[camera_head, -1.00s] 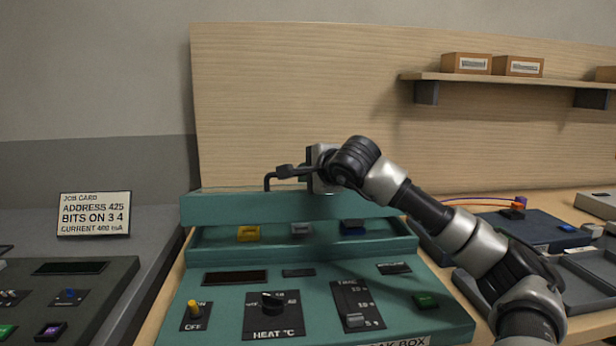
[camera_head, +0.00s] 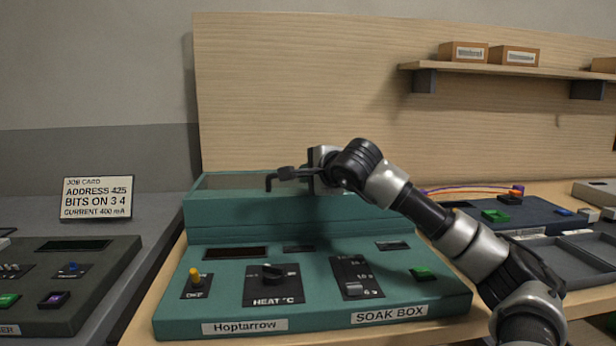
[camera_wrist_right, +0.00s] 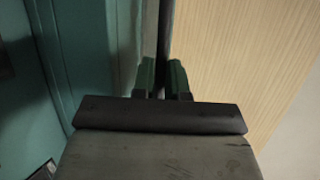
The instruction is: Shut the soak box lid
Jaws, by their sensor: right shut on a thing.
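The teal soak box (camera_head: 420,305) stands in front of me, with its labelled control panel facing me. The things inside are hidden. I cannot tell whether the lid is fully down. My right gripper (camera_head: 308,175) is above the lid, shut on a dark bent handle bar (camera_head: 272,178). In the right wrist view, the right fingertips (camera_wrist_right: 162,80) close around the dark bar (camera_wrist_right: 165,40), beside the teal lid. My left gripper is out of view.
A dark console (camera_head: 75,265) and a job card (camera_head: 97,198) are to the left. A blue unit with wires (camera_head: 520,215) and grey trays (camera_head: 590,250) are to the right. A wooden board (camera_head: 300,80) with a shelf (camera_head: 510,76) stands behind.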

